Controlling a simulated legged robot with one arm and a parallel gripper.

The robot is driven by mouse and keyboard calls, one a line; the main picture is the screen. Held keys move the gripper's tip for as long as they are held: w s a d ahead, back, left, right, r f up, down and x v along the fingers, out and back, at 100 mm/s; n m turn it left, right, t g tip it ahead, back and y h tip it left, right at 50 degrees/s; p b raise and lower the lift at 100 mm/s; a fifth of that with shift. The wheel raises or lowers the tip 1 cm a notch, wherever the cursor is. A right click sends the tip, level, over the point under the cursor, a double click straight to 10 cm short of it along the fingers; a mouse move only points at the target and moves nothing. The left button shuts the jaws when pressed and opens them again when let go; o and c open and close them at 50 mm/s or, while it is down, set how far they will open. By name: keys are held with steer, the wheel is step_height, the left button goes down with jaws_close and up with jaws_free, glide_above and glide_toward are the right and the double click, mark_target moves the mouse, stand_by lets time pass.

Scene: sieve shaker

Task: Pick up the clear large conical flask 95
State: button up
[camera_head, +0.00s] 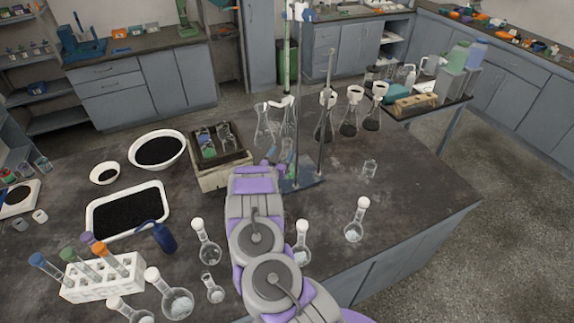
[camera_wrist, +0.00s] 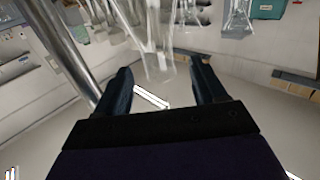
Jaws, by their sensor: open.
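Two clear conical flasks stand on the dark bench in the head view, a left one (camera_head: 264,130) and a right one (camera_head: 290,118). I cannot read a number on either, so I cannot tell which is 95. My gripper (camera_head: 273,155) is just in front of them, mostly hidden by my arm. In the wrist view my gripper (camera_wrist: 162,75) is open, fingers spread. Clear glass (camera_wrist: 158,50) shows ahead of and partly between the fingertips; its outline is blurred, and I cannot tell whether it touches them.
A metal stand (camera_head: 325,110) rises close right of my gripper. Conical flasks with dark contents (camera_head: 349,122) stand behind it. A box of bottles (camera_head: 222,172) is close left. Round flasks (camera_head: 206,245) stand near my arm. The bench's right side is mostly clear.

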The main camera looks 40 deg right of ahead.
mark_target(289, 142)
steer(key=shift+b+x, duration=0.4)
steer(key=shift+x, duration=3.35)
steer(key=shift+c, duration=0.3)
jaws_close()
